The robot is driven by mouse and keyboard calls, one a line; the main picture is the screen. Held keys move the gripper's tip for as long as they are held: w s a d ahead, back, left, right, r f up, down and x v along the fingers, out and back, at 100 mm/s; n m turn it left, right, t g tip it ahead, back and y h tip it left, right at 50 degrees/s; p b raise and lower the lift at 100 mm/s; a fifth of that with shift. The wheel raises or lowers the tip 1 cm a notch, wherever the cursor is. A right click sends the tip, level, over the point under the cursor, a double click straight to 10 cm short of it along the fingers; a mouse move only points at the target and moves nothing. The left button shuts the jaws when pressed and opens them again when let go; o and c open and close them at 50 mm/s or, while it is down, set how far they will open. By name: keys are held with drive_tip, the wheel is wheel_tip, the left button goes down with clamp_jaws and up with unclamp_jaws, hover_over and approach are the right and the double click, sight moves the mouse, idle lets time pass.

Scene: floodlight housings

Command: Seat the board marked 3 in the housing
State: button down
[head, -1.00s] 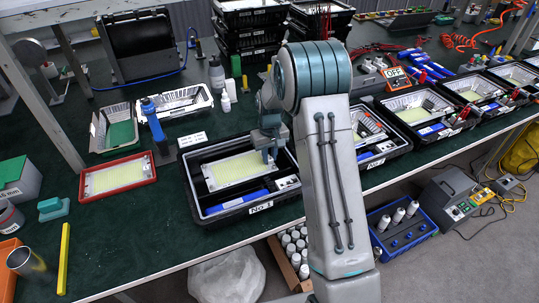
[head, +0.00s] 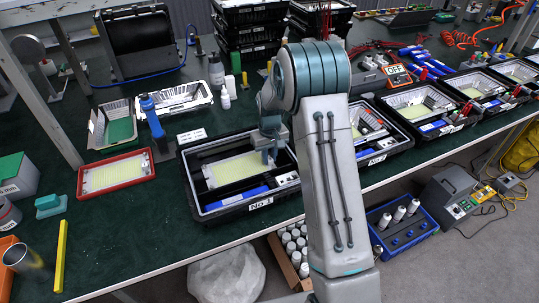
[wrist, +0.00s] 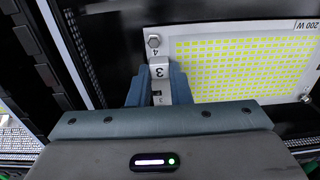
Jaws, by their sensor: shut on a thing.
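The board, a white plate with a yellow LED grid, shows in the head view (head: 237,171) and the wrist view (wrist: 245,65). It lies over the black housing marked No 1 (head: 192,207); I cannot tell whether it is fully seated. My gripper (head: 270,152) is at the board's right end. A 4 is printed beside a screw at that corner, and "200 W" at the far edge. The board's underside is hidden.
A red tray with a yellow-grid panel (head: 82,187) stands left of the housing. More black housings (head: 410,133) line the right. Green bench shows free at the front left.

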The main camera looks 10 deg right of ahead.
drive_tip(key=shift+f, duration=0.3)
drive_tip(key=c, duration=1.3)
unclamp_jaws()
drive_tip(key=shift+o, duration=0.2)
drive_tip(key=shift+r, duration=0.15)
wheel_tip(320, 180, up, 14)
drive_tip(key=shift+d, duration=0.1)
drive_tip(key=s+r+m+t, duration=0.1)
drive_tip(key=s+r, duration=0.3)
drive_tip(key=s, duration=0.3)
drive_tip(key=s+r, duration=0.4)
drive_tip(key=s, duration=0.4)
drive_tip(key=s+f+m+t, duration=0.1)
drive_tip(key=s, duration=1.4)
drive_tip(key=shift+s+f+t+p, duration=0.15)
drive_tip(key=shift+s+t+p, duration=0.05)
drive_tip(key=shift+t+p, duration=0.2)
